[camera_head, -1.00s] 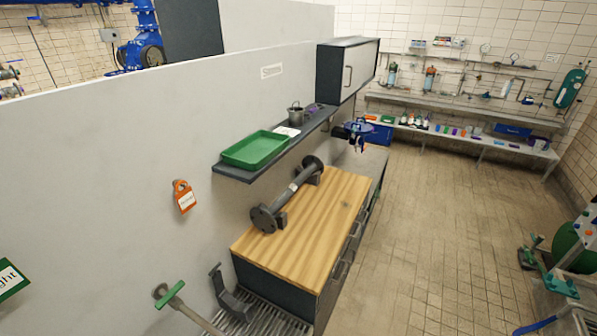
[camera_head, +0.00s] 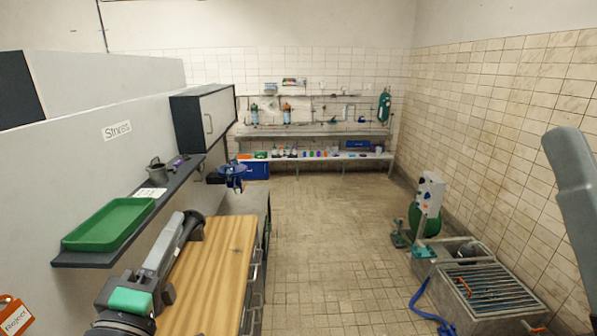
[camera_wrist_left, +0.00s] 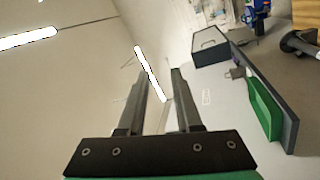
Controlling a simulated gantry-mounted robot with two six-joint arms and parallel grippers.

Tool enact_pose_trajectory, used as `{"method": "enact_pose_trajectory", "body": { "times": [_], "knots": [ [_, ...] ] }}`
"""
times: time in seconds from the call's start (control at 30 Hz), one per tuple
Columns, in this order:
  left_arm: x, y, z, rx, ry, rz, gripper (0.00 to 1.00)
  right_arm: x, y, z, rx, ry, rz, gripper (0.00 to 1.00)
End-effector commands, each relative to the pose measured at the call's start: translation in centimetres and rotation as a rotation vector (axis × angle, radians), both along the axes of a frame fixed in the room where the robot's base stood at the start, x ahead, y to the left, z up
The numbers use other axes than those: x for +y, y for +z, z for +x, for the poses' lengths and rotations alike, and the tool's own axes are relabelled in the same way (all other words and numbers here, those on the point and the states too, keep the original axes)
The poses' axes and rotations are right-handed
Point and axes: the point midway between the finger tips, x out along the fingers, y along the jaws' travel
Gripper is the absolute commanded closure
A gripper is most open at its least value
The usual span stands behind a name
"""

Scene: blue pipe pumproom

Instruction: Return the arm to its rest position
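My left gripper (camera_head: 170,235) is at the lower left of the head view, in front of the wooden-topped bench (camera_head: 215,275), with a green band on its wrist. In the left wrist view its two fingers (camera_wrist_left: 158,80) stand apart with nothing between them, pointing towards the ceiling and wall. A dark flanged pipe (camera_head: 194,227) lies on the bench, partly hidden behind the gripper. My right gripper is not in view; a grey arm part at the right edge looks like mine.
A shelf holding a green tray (camera_head: 108,224) and a grey mug (camera_head: 156,169) runs along the left partition. A dark wall cabinet (camera_head: 203,117) hangs beyond it. A grated basin (camera_head: 480,290) stands at lower right. The middle floor (camera_head: 320,230) is clear.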

Motion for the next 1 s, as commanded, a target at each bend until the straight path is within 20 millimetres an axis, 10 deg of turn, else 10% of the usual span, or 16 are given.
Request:
{"method": "enact_pose_trajectory", "body": {
  "times": [0.2,0.33,0.47,0.73,1.0],
  "knots": [
    [-1.8,14.7,-10.6,-0.424,0.16,0.424,0.67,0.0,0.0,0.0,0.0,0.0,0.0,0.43],
    [-1.7,18.0,-16.5,-0.57,0.394,0.756,0.67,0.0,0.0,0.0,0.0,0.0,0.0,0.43],
    [-1.7,19.3,-16.8,-0.552,0.585,1.066,0.67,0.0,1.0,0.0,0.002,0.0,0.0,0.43],
    [-1.7,30.9,-16.7,-0.55,0.573,1.052,0.67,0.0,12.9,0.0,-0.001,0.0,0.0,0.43],
    [-1.7,33.3,-16.6,-0.549,0.571,1.051,0.67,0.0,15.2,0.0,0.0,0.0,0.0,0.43]
  ]
}}
